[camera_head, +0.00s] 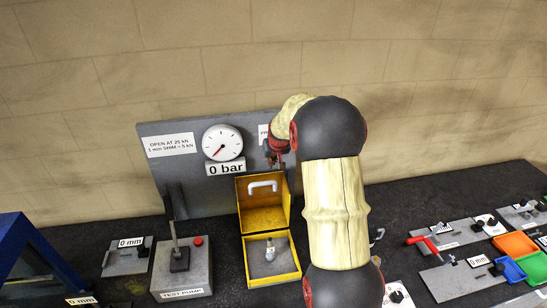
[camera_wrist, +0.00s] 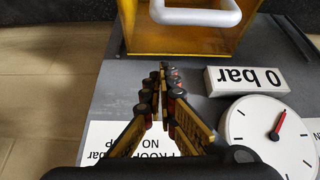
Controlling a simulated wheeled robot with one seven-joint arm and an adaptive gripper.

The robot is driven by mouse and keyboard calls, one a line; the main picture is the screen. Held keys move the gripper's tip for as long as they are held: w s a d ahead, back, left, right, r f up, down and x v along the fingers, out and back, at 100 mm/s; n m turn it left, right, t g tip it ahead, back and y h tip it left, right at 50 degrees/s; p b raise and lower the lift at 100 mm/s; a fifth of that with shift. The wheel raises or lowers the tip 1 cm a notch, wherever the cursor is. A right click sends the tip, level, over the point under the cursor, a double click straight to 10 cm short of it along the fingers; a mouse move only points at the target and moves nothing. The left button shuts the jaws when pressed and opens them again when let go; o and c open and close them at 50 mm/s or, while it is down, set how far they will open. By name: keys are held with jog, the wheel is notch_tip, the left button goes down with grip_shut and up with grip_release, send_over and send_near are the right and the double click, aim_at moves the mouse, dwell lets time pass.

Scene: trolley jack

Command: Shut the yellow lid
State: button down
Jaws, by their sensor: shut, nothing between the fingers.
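The yellow lid (camera_head: 261,218) stands raised at the back of its box, in front of the grey panel. A pale handle (camera_head: 263,186) shows on it. The open yellow box (camera_head: 247,263) below has a grey floor with a small metal fitting (camera_head: 270,252) on it. My gripper (camera_head: 276,160) is above the lid's upper edge in the head view, partly hidden by my arm. In the wrist view my gripper (camera_wrist: 167,72) is shut and empty, its fingertips just short of the yellow lid (camera_wrist: 180,42) and its handle (camera_wrist: 197,13). I cannot tell whether they touch.
The grey panel (camera_head: 190,185) carries a dial gauge (camera_head: 223,142) and a "0 bar" plate (camera_head: 225,168). A test pump (camera_head: 182,268) with a lever stands left of the box. Orange (camera_head: 515,244) and blue (camera_head: 510,269) bins and several plates lie at the right.

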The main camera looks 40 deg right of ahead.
jog(key=x, duration=0.4)
jog(key=shift+f+p, duration=0.1)
jog(key=shift+p, duration=0.3)
jog(key=s, duration=0.1)
jog(key=s+a, duration=0.1)
jog(key=s, duration=0.1)
jog(key=shift+s+a+p, duration=0.1)
jog(key=shift+s+p, duration=0.1)
jog(key=shift+p, duration=0.2)
jog(key=shift+s+a, duration=0.1)
jog(key=shift+s, duration=0.1)
jog(key=shift+f, duration=0.25)
jog(key=shift+s+f+b, duration=0.1)
jog(key=shift+s+b, duration=0.05)
jog(key=shift+b, duration=0.3)
